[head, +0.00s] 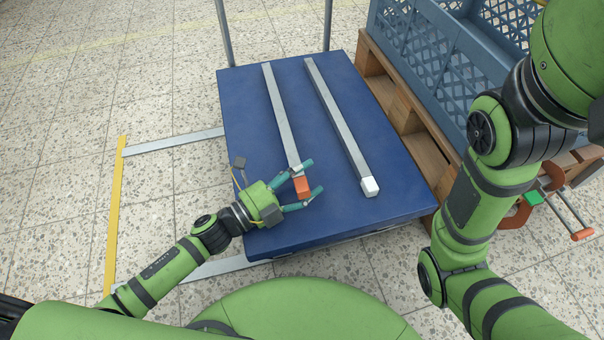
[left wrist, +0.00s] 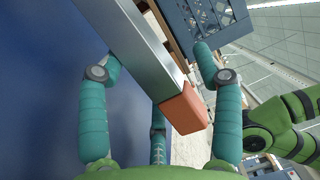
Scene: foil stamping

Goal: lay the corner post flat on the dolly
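The dolly (head: 240,115) has a flat blue deck, with upright grey handle tubes at its far end. Two long grey posts run lengthwise over the deck. The left post (head: 279,112) has an orange near end (head: 303,187); the right post (head: 338,120) has a white near end and lies on the deck. My left gripper (head: 308,181) has its teal fingers spread on either side of the orange end. The left wrist view shows the grey post (left wrist: 135,45) between the fingers, with gaps visible. Whether the left post touches the deck everywhere is unclear.
A blue lattice crate (head: 440,50) stands on a wooden pallet (head: 400,95) close along the dolly's right side. An orange clamp (head: 520,212) is at the pallet's near edge. Yellow (head: 115,210) and grey floor strips lie left of the dolly on open tiles.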

